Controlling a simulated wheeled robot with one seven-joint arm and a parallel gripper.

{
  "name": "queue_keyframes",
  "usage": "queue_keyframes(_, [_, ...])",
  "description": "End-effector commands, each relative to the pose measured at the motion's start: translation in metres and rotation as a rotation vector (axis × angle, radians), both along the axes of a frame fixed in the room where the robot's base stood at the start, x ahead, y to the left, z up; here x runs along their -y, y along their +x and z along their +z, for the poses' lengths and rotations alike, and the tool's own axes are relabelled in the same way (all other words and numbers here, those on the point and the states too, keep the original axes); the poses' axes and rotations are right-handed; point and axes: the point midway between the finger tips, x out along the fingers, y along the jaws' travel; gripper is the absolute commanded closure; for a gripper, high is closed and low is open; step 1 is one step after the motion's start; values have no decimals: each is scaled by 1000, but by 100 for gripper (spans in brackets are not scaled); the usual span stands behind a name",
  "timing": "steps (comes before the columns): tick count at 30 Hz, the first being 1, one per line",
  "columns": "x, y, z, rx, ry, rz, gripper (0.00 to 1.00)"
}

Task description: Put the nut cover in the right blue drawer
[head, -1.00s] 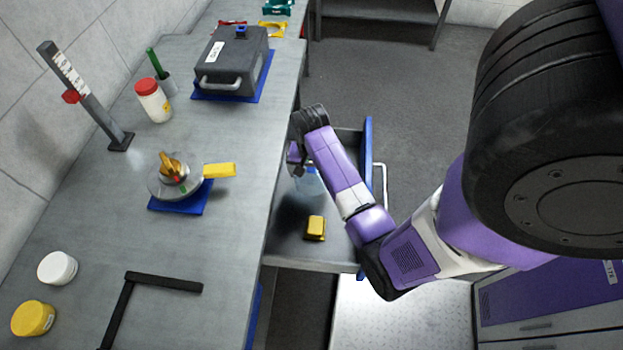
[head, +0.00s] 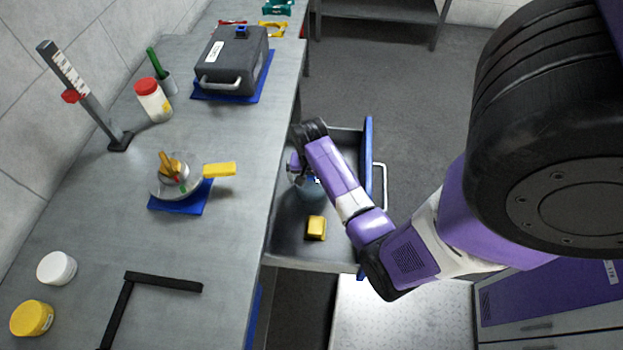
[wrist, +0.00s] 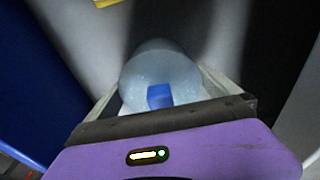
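The nut cover looks like a translucent bluish round cap with a bright blue patch. In the wrist view the nut cover (wrist: 160,75) sits between the fingers of my gripper (wrist: 165,90), which appear to press on it from both sides. In the head view my gripper (head: 303,172) reaches down into the open drawer (head: 290,240), with the nut cover (head: 311,189) partly hidden by my arm. The drawer has a blue front (head: 367,150) and a metal handle. I cannot tell whether the cover touches the drawer floor.
A yellow block (head: 316,228) lies in the drawer, nearer than the cover. The workbench (head: 225,230) runs along the drawer's left side. It holds a round fixture with a yellow handle (head: 219,169), a dark grey case (head: 232,60) and jars. The drawer floor around the yellow block is clear.

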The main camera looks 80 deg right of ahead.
Motion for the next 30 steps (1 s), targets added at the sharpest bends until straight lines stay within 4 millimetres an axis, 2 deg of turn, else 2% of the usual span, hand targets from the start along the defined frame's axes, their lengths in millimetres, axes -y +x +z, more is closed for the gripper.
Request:
queue_keyframes(5, [0, 0, 10, 0, -1, 0, 0])
queue_keyframes(15, [-8, 0, 76, 2, -4, 0, 0])
queue_keyframes(21, [-12, 0, 108, 2, -2, 0, 0])
queue_keyframes(26, [-14, -1, 119, 0, -2, 2, 0])
queue_keyframes(30, [-14, -5, 116, 2, -60, 63, 0])
